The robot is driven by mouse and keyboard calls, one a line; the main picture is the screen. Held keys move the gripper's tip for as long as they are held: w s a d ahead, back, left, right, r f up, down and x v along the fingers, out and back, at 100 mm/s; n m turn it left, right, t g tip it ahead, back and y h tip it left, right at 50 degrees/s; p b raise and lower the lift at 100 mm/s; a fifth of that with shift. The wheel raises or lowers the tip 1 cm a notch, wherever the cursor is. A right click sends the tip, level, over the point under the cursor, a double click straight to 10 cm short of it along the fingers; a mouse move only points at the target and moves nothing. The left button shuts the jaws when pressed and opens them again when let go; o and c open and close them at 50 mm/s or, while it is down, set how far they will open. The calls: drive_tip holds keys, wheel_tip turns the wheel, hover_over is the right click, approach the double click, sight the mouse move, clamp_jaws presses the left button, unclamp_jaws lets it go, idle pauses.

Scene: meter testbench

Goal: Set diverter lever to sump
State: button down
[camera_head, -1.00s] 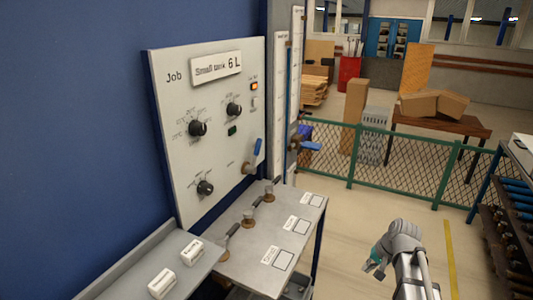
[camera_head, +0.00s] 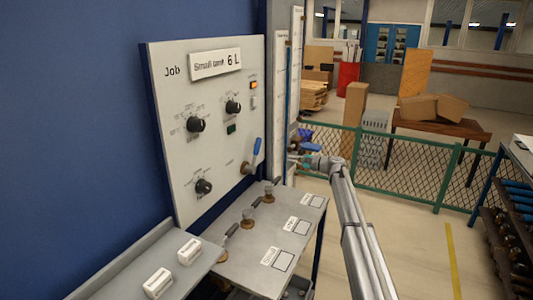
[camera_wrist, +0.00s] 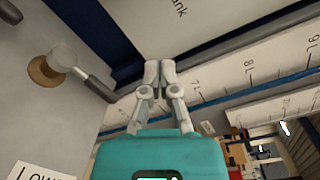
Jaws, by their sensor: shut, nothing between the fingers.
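A blue lever (camera_head: 257,147) on a brass fitting is on the lower right of the white panel (camera_head: 215,110), pointing up with a slight tilt. A second blue lever (camera_head: 311,147) sits on a valve by the scale columns and points right. Which one is the diverter I cannot tell. My gripper (camera_head: 294,161) is near the columns, just below and left of the second lever. In the wrist view the fingers (camera_wrist: 160,72) are together and empty, in front of a white scale board (camera_wrist: 230,82). Neither blue lever is clear there.
The grey bench (camera_head: 275,235) below the panel carries several dark-handled levers with labels; one lever (camera_wrist: 85,75) shows at left in the wrist view. A green mesh fence (camera_head: 400,165) runs behind my arm.

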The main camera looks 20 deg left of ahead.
sight(254, 155)
drive_tip(key=shift+w+a+r, duration=0.4)
drive_tip(key=shift+w+a, duration=0.2)
drive_tip(key=shift+a, duration=0.05)
drive_tip(key=s+a+r+p, duration=0.2)
drive_tip(key=s+a, duration=0.1)
drive_tip(key=a, duration=0.8)
drive_tip(key=shift+r, duration=0.1)
idle(0.3)
